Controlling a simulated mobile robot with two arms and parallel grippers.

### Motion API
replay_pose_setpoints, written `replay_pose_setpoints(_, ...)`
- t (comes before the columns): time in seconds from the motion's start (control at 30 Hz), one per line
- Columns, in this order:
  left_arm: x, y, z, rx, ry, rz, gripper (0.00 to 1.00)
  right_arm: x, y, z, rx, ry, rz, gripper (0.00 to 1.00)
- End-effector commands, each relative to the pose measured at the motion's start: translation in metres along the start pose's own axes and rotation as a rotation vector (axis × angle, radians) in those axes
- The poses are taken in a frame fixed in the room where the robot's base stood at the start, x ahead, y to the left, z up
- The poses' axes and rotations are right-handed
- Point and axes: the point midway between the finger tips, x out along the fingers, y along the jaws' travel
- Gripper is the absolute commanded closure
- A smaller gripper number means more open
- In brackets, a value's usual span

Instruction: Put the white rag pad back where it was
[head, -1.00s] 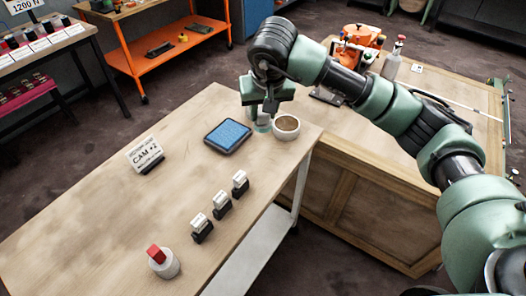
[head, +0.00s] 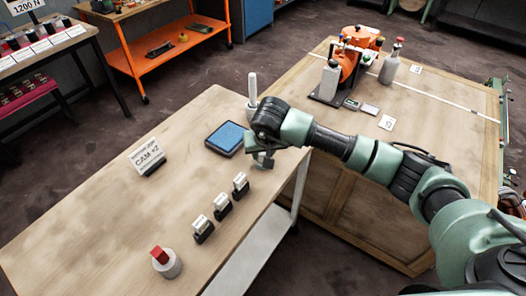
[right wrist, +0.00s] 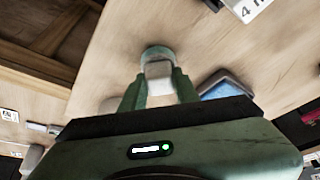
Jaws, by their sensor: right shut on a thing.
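My right gripper (head: 264,161) is low over the right edge of the near wooden table, just right of and in front of the blue pad tray (head: 226,138). In the right wrist view, my right gripper (right wrist: 157,85) is shut on a small whitish block, the white rag pad (right wrist: 158,69), with a pale green rounded part at its far end. In the head view the pad is hidden by the gripper. Whether it touches the table I cannot tell. The blue tray also shows in the right wrist view (right wrist: 222,86), right of the fingers. My left gripper is not in view.
Several small black-and-white blocks (head: 222,207) stand in a row in front of the gripper. A CAM +2 sign (head: 147,157) and a white cylinder with a red top (head: 166,262) stand farther left. An orange machine (head: 350,65) stands on the second table. The near table's middle is clear.

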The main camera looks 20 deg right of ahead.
Motion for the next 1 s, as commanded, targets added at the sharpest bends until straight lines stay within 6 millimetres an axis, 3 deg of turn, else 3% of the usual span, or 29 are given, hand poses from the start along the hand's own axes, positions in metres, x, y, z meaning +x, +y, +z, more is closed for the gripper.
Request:
replay_pose_setpoints(0.07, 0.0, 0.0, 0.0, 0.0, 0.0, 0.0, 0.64, 0.0, 0.0, 0.001, 0.0, -0.001, 0.0, 1.0)
replay_pose_setpoints(0.1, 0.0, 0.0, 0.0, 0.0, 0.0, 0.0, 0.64, 0.001, 0.0, 0.001, -0.001, -0.002, 0.001, 0.59)
replay_pose_setpoints(0.17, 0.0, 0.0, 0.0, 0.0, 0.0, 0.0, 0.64, 0.001, 0.0, 0.001, -0.001, -0.002, 0.001, 0.48)
replay_pose_setpoints(0.57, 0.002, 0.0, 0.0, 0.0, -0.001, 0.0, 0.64, -0.007, 0.0, -0.001, -0.001, 0.001, 0.0, 0.48)
replay_pose_setpoints(1.0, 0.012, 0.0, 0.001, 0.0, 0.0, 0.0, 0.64, -0.091, 0.0, 0.0, -0.002, 0.004, 0.0, 0.48)
